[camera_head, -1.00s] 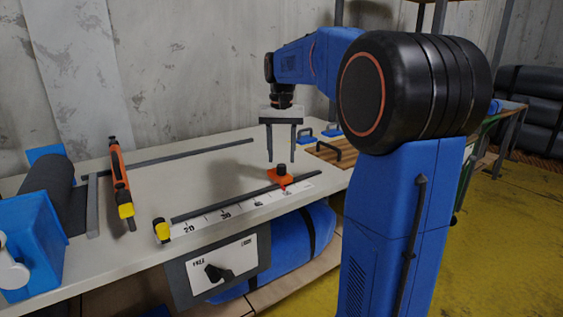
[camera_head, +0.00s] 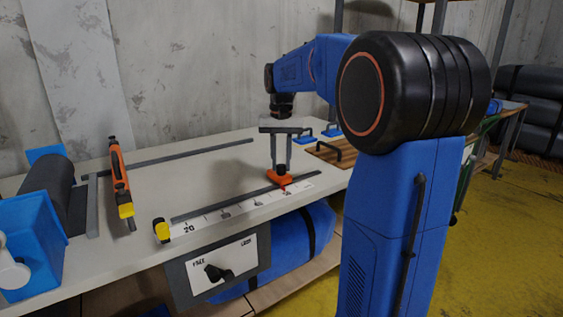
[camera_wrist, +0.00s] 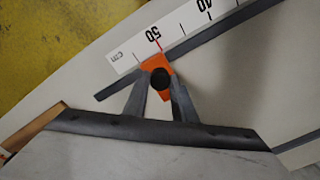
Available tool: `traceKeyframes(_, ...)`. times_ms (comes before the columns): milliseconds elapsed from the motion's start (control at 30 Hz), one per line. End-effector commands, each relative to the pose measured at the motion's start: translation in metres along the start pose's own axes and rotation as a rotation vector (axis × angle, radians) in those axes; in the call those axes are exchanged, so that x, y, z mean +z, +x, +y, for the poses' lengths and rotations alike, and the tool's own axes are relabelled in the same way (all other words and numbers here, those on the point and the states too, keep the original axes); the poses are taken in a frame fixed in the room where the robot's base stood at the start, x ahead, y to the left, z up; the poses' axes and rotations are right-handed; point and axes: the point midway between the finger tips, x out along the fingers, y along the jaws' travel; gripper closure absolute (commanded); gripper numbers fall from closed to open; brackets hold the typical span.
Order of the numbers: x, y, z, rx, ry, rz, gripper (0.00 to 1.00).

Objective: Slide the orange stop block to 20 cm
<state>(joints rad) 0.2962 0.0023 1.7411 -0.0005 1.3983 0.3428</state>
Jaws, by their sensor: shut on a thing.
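The orange stop block (camera_head: 277,181) sits on the dark rail (camera_head: 235,199) along the front of the bench, at the right part of the white scale (camera_head: 205,222). In the wrist view the orange stop block (camera_wrist: 155,64) lies at the 50 mark of the scale (camera_wrist: 180,27). My gripper (camera_head: 281,167) points down over it. In the wrist view my gripper (camera_wrist: 160,90) is shut on the block's black knob (camera_wrist: 160,78), one finger on each side. The scale's 20 mark is near its left end in the head view.
A yellow piece (camera_head: 162,230) is at the rail's left end. An orange tool with a yellow end (camera_head: 120,180) stands farther left, beside a dark roll (camera_head: 50,187) and a blue bin (camera_head: 30,235). A panel with a black lever (camera_head: 215,272) hangs below the bench edge.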

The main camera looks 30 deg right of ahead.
Motion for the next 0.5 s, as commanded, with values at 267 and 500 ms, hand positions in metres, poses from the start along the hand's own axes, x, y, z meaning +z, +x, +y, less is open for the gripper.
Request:
traceKeyframes(267,0.021,-0.001,-0.025,-0.001,-0.005,0.0,1.0)
traceKeyframes(500,0.059,0.0,-0.074,-0.001,-0.008,0.0,1.0)
